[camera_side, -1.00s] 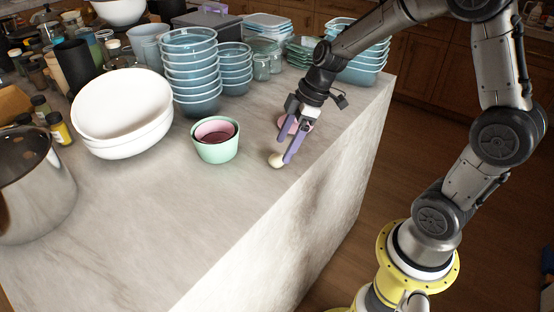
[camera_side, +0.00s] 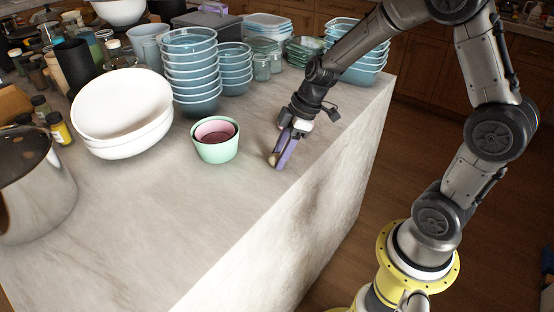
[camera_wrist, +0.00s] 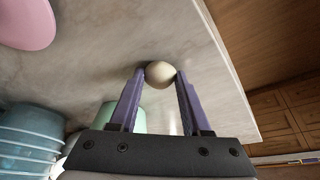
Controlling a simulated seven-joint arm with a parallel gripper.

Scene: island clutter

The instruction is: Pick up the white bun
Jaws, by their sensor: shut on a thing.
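The white bun (camera_wrist: 160,74) is a small, pale, rounded thing on the marble island top. In the wrist view it sits between the two purple fingertips of my gripper (camera_wrist: 158,84), touched on both sides. In the side view only a small part of the bun (camera_side: 273,160) shows, the rest hidden by the finger in front. My gripper (camera_side: 279,158) is shut on the bun, its fingers pointing down at the counter. I cannot tell any gap between the bun and the counter.
Green and pink nested bowls (camera_side: 216,150) stand just left of my gripper. Stacked blue bowls (camera_side: 192,75) and large white bowls (camera_side: 118,145) stand farther left. A pink dish (camera_wrist: 27,22) shows in the wrist view. The counter's edge is close on the right; the front counter is clear.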

